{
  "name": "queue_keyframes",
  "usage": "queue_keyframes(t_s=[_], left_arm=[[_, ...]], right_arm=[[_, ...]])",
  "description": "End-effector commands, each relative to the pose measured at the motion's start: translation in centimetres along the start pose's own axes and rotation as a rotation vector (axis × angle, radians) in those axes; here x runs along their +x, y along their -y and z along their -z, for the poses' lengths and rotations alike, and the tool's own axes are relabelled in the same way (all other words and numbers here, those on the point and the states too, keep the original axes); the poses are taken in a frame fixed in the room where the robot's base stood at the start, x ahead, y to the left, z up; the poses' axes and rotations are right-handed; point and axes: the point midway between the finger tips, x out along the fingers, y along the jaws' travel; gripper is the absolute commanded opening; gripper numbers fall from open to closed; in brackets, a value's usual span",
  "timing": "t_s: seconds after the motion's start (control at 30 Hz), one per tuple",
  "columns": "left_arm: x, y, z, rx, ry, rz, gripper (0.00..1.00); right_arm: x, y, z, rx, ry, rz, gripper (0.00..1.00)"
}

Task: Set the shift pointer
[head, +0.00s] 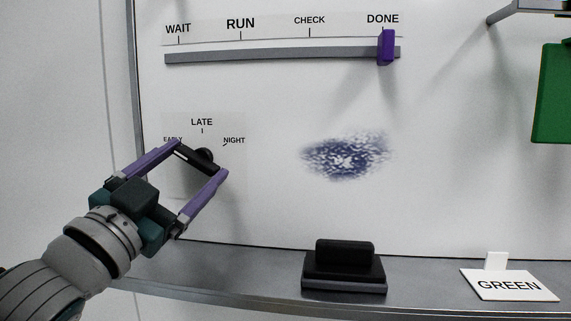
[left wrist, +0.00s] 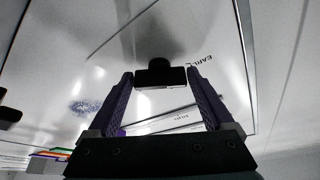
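The shift pointer (head: 197,159) is a black bar on a dark round hub, low on the left of the white board. The words EARLY, LATE and NIGHT stand around it. The bar slants down to the right, and its front face also shows in the left wrist view (left wrist: 160,77). My left gripper (head: 202,158) has its purple fingers far apart, one at each end of the bar. In the left wrist view the fingertips (left wrist: 160,74) lie very close to the bar's ends; whether they press on it is unclear. My right gripper is not in view.
Above is a grey slider rail (head: 270,54) with a purple slider (head: 387,47) at DONE. A dark smudge (head: 345,158) marks the board. A black eraser-like block (head: 344,270) and a GREEN card (head: 510,285) stand on the grey ledge (head: 420,275). A green panel (head: 553,95) hangs right.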

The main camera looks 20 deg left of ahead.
Motion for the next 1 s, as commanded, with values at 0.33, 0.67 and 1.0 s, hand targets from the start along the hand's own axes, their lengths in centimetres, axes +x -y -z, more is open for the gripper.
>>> queue_keyframes(t_s=[0.33, 0.67, 1.0], left_arm=[[0.0, 0.0, 0.0, 0.000, 0.000, 0.000, 0.45], [0.0, 0.0, 0.0, 0.005, 0.000, -0.002, 0.24], [0.0, 0.2, 0.1, 0.125, 0.001, -0.053, 0.24]], right_arm=[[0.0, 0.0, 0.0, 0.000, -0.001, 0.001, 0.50], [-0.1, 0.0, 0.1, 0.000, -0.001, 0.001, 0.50], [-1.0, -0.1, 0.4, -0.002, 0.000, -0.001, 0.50]])
